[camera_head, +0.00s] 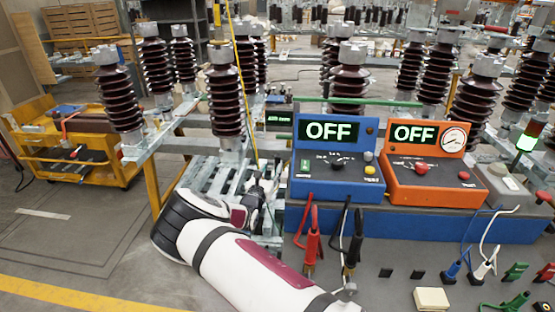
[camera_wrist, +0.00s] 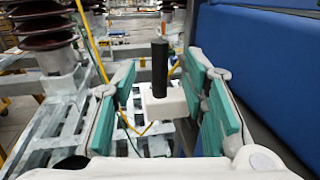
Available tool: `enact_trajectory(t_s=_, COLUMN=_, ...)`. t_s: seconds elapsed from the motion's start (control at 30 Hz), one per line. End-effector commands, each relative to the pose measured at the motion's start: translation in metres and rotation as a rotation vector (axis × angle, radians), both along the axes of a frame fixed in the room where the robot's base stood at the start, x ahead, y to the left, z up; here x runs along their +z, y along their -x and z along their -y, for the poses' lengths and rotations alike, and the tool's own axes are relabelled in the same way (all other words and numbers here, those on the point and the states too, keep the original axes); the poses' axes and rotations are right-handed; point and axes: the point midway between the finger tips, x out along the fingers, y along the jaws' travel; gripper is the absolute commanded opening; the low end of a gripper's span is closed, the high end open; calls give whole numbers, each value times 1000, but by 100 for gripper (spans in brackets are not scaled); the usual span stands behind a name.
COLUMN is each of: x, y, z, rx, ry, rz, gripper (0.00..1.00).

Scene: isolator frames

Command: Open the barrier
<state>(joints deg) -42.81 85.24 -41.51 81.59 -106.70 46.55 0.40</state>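My gripper (camera_head: 256,200) is low at the left end of the blue console in the head view. In the wrist view my gripper (camera_wrist: 160,82) is open, its teal-padded fingers spread to either side. Between them, seemingly beyond the tips, is an upright black cylindrical handle (camera_wrist: 159,66) on a pale block (camera_wrist: 166,103). I see no contact with the pads. A thin yellow cord (camera_head: 241,83) runs down to near my gripper; a yellow line (camera_wrist: 94,42) also shows in the wrist view. I cannot tell for certain which part is the barrier.
A blue box (camera_head: 340,160) and an orange box (camera_head: 430,165), both reading OFF, stand right of my gripper. The console's blue side (camera_wrist: 258,55) is close on the right in the wrist view. Ribbed brown insulators (camera_head: 226,100) stand behind. A yellow cart (camera_head: 75,172) is at left.

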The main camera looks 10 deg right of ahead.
Motion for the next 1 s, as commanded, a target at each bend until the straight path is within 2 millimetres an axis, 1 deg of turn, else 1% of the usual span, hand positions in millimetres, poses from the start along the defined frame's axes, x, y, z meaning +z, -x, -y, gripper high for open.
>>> enact_trajectory(t_s=0.03, x=-1, y=-10, z=6, rx=-1, ry=0, rz=1, gripper=40)
enact_trajectory(t_s=0.2, x=-1, y=-39, z=22, rx=-1, ry=0, rz=1, gripper=40)
enact_trajectory(t_s=0.4, x=-1, y=-64, z=36, rx=-1, ry=0, rz=1, gripper=40)
enact_trajectory(t_s=0.6, x=0, y=-75, z=42, rx=0, ry=0, rz=0, gripper=40)
enact_trajectory(t_s=0.87, x=0, y=-75, z=42, rx=0, ry=1, rz=0, gripper=40)
enact_trajectory(t_s=0.9, x=0, y=-75, z=42, rx=0, ry=1, rz=0, gripper=37)
enact_trajectory(t_s=0.97, x=0, y=-75, z=42, rx=0, ry=1, rz=0, gripper=24)
enact_trajectory(t_s=1.0, x=0, y=-75, z=42, rx=0, ry=0, rz=0, gripper=15)
